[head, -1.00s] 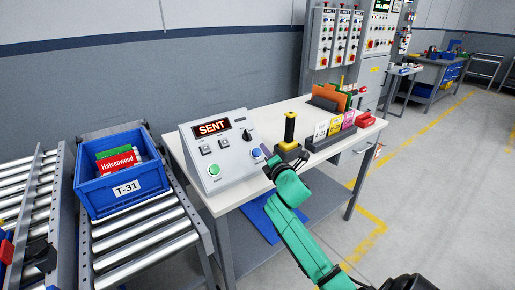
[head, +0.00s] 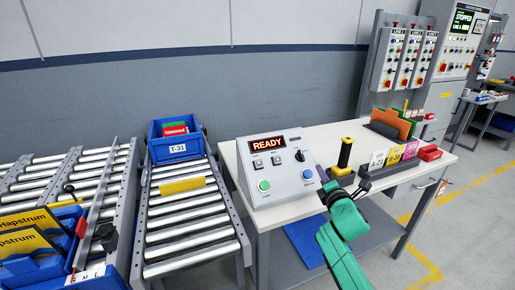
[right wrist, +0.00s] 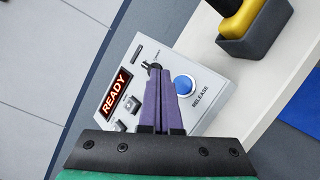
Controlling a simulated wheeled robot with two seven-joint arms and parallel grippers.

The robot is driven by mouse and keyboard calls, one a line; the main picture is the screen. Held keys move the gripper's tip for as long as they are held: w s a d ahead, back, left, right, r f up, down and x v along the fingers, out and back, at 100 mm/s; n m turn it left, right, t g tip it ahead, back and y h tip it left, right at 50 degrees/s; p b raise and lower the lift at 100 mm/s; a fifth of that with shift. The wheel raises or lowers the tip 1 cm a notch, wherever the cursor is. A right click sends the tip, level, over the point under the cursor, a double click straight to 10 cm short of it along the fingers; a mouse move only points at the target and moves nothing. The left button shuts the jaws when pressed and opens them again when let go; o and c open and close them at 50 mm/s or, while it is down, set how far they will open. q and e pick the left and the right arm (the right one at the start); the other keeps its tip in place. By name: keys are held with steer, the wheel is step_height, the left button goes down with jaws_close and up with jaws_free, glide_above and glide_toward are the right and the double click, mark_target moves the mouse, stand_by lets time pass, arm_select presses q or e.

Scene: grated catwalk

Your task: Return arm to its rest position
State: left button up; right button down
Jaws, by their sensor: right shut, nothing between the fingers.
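My right gripper (head: 322,186) is at the front right corner of the grey control box (head: 268,190), close to its blue button (head: 307,174). In the right wrist view its purple fingers (right wrist: 158,78) are together and empty. They overlap the box's face beside the blue button (right wrist: 184,85), labelled RELEASE; I cannot tell whether they touch it. The box's display (head: 267,144) reads READY. My green right arm (head: 343,240) reaches in from the bottom. My left gripper is not in view.
A blue tote T-31 (head: 178,151) sits at the far end of the roller conveyor (head: 185,225). Blue bins with Hapstrum packs (head: 28,243) are lower left.

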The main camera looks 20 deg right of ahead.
steer(key=s+a+f+m+g+y, duration=0.1)
steer(key=s+a+f+m+g, duration=0.3)
steer(key=f, duration=0.3)
steer(key=s+a+f+m+g+y, duration=0.1)
steer(key=s+a+f+m+g, duration=0.1)
steer(key=s+a+f+m, duration=0.35)
steer(key=s+a+f+m+g+y, duration=0.2)
steer(key=s+a+f+m+g, duration=0.25)
steer(key=s, duration=0.35)
steer(key=s+a+f+m+g+y, duration=0.2)
steer(key=s+a+f+m+g, duration=0.15)
steer(key=s+a, duration=0.3)
steer(key=s+f, duration=0.3)
steer(key=f, duration=0.7)
steer(key=s+d+f+g, duration=0.1)
steer(key=s+f, duration=0.2)
steer(key=f, duration=0.7)
steer(key=s+f, duration=0.3)
steer(key=f, duration=0.8)
steer(key=s+d+f, duration=0.2)
steer(key=s+f, duration=0.4)
steer(key=s, duration=0.5)
steer(key=shift+s+f+g+h, duration=0.15)
steer(key=shift+s+g+h, duration=0.15)
steer(key=shift+g, duration=0.1)
steer(key=shift+d, duration=0.1)
